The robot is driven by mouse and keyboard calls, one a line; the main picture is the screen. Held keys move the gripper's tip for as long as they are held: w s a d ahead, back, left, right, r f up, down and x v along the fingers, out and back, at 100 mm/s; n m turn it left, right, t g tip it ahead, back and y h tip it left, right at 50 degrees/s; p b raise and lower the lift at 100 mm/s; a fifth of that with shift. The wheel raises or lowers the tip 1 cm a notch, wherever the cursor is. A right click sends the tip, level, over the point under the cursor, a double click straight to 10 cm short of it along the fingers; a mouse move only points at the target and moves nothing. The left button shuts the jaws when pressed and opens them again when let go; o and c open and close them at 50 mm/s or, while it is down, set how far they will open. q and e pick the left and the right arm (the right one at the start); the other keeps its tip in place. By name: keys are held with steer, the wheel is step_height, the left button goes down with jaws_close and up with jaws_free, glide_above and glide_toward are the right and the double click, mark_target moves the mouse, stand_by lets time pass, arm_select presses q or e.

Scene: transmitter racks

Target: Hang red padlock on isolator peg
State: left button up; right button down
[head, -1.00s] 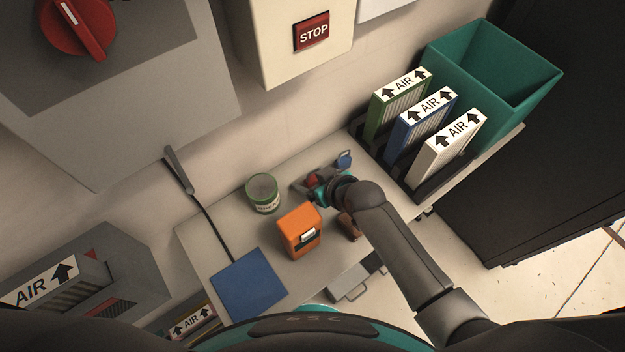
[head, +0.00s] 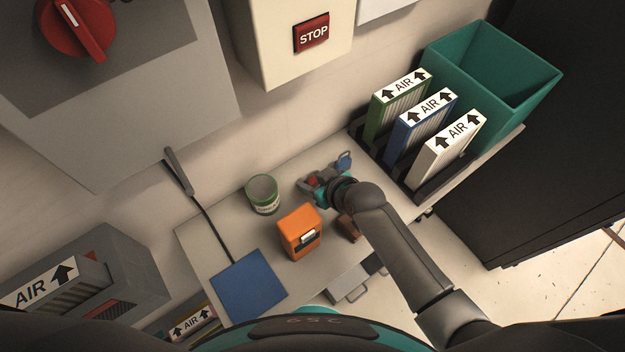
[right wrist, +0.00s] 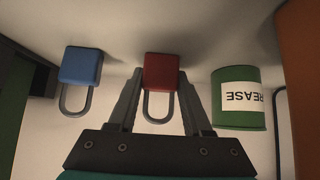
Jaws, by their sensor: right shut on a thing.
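The red padlock (right wrist: 161,72) is between the fingers of my right gripper (right wrist: 160,92), its grey shackle pointing toward the palm in the right wrist view. I cannot tell whether the padlock is clear of the bench. The isolator with a red rotary handle (head: 76,24) is on a grey wall box at the upper left. No peg can be made out. My left gripper is not in view.
A blue padlock (head: 344,161) stands just beyond my right gripper. A green grease tin (head: 263,194), an orange device (head: 301,232) and a blue panel (head: 248,285) share the bench (head: 215,228). Filters (head: 422,118) and a green bin (head: 482,108) are at right.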

mark_target(312, 172)
steer(key=shift+r, duration=0.1)
step_height(312, 172, up, 20)
steer(key=p, duration=0.5)
stand_by(0.4)
